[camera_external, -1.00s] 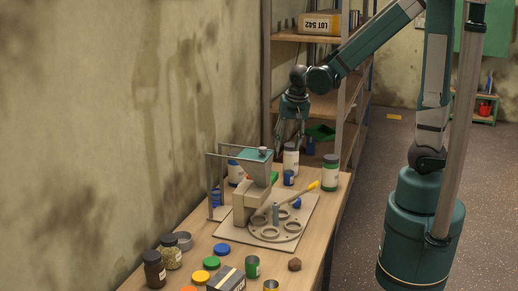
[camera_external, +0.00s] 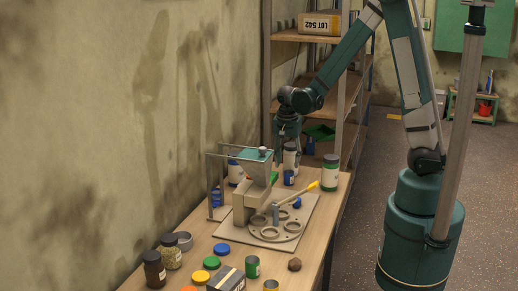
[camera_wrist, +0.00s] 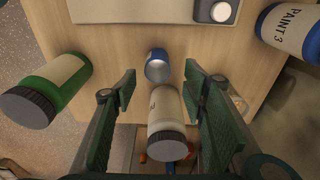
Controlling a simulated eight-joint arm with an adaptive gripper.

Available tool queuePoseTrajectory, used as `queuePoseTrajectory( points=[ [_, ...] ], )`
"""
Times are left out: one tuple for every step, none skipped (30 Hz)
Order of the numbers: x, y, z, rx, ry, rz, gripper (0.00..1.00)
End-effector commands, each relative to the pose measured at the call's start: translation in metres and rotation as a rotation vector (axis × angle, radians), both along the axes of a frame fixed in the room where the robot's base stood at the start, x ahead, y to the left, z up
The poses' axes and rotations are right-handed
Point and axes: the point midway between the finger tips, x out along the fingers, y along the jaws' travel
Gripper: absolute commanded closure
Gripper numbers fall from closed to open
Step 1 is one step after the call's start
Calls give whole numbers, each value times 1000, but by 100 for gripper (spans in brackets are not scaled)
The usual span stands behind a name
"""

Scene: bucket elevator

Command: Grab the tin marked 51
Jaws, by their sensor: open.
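No marking 51 can be read on any container in these views. My gripper (camera_wrist: 163,88) is open, with its two green fingers on either side of a white jar (camera_wrist: 167,112) with a grey lid. The jar has a pale label too small to read, and a gap shows between it and the fingers.
A green jar (camera_wrist: 47,88) stands to the left in the wrist view and a blue PAINT 3 jar (camera_wrist: 289,30) to the right. A hopper device (camera_external: 247,185) on a board with rings (camera_external: 275,228) fills the table's middle. A shelf (camera_external: 300,84) stands behind.

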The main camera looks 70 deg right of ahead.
Motion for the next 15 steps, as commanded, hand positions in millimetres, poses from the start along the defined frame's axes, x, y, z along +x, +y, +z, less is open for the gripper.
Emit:
queuePoseTrajectory(
  points=[
    [0,0,0,0,0,0,57],
    [0,0,0,0,0,0,57],
    [0,0,0,0,0,0,57],
    [0,0,0,0,0,0,57],
    [0,0,0,0,0,0,57],
    [0,0,0,0,0,1,57],
    [0,0,0,0,0,1,57],
    [0,0,-1,0,0,1,57],
    [0,0,-2,0,0,1,57],
    [0,0,-3,0,0,1,57],
    [0,-1,-4,0,0,1,57],
    [0,-1,-7,0,0,1,57],
    [0,-1,-9,0,0,1,57],
    [0,-1,-11,0,0,1,57],
    [0,-2,-14,0,0,1,57]
  ],
)
